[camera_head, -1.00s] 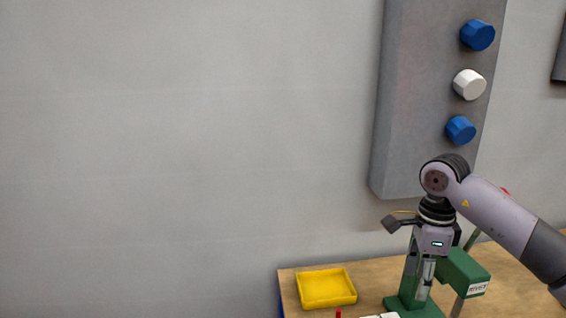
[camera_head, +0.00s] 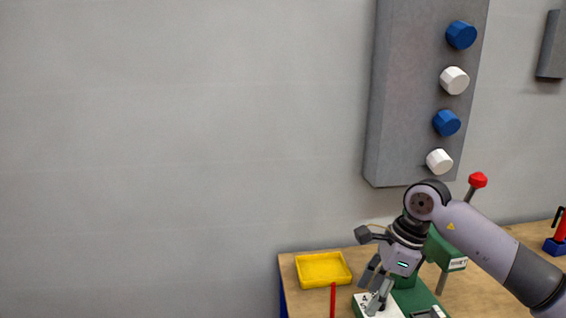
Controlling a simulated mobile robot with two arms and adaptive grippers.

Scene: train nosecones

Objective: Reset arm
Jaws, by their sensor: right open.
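My right arm comes in from the right. My right gripper (camera_head: 373,290) points down over the workbench, open, with nothing seen between its fingers. It is in front of a green press-like machine (camera_head: 441,248), which it partly hides. Its fingertips are close to a white block with dark markings (camera_head: 368,306) at the bottom edge; whether they touch it I cannot tell. My left gripper is not in view.
A yellow tray (camera_head: 323,270) sits on the wooden bench (camera_head: 491,284), behind a thin red rod (camera_head: 333,300). A red-knobbed lever (camera_head: 478,181) rises behind my arm. A grey wall panel (camera_head: 412,95) carries blue and white knobs. A red-and-blue item (camera_head: 557,238) stands far right.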

